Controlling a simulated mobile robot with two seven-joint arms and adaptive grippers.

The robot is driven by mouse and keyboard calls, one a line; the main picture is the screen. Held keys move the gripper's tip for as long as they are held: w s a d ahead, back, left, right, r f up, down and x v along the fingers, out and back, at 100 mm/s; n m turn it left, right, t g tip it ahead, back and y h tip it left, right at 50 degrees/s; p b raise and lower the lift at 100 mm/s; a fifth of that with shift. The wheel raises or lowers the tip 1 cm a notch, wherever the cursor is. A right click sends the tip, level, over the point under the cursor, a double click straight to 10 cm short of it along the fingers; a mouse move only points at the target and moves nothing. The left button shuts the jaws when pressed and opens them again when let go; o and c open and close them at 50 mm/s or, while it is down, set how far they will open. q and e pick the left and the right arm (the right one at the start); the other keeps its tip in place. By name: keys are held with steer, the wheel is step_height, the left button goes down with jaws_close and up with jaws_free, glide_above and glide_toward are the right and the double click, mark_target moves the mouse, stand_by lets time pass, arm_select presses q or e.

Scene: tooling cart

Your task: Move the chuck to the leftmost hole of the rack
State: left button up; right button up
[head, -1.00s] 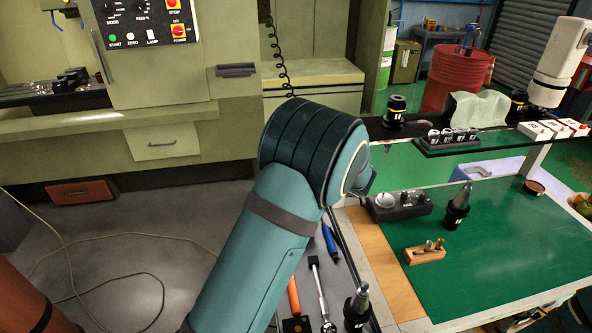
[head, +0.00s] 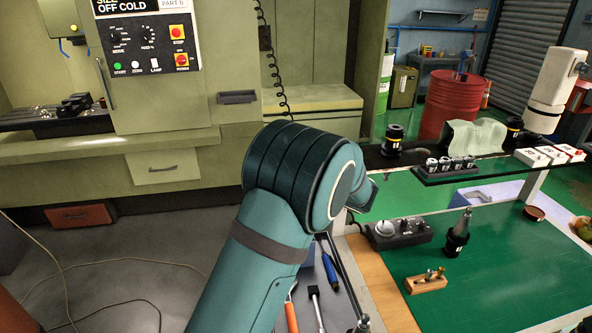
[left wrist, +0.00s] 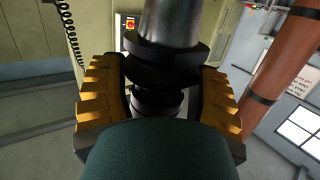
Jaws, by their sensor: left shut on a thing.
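In the left wrist view, my left gripper (left wrist: 160,110) is shut on a chuck (left wrist: 170,60) with a grey upper body and a black flange, gripped between the orange-brown fingers. In the head view, my left arm's teal links hide this gripper and the held chuck. A dark rack (head: 424,152) stands at the upper right behind the green mat. A black chuck (head: 393,142) stands near its left end and another (head: 514,132) farther right. Its holes cannot be made out. My right gripper is not in view.
A tool holder (head: 458,235), a wooden block (head: 426,281) and a dark box (head: 399,233) stand on the green mat (head: 510,275). Tools lie beside the mat.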

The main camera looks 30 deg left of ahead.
arm_select(q)
steer(key=shift+r, duration=0.15)
stand_by(0.5)
steer(key=shift+w+m+t+h, duration=0.25)
steer(key=shift+m+t+h, duration=0.25)
steer(key=shift+m+t, duration=0.55)
steer(key=t, duration=0.1)
steer(key=d+m+t+h, duration=0.1)
steer(key=m+t+h+b, duration=0.1)
steer(key=shift+w+d+f+t, duration=0.15)
steer(key=shift+w+f+t, duration=0.1)
steer(key=shift+f+t, duration=0.1)
steer(key=s+d+f+m+t+h+b, duration=0.1)
steer(key=s+d+f+m+t+h, duration=0.4)
steer(key=d+f+m+h, duration=0.3)
steer(key=d+m+h, duration=0.2)
steer(key=d+h, duration=0.1)
steer(key=h, duration=0.1)
steer(key=shift+s+d+f, duration=0.35)
steer(key=shift+f, duration=0.05)
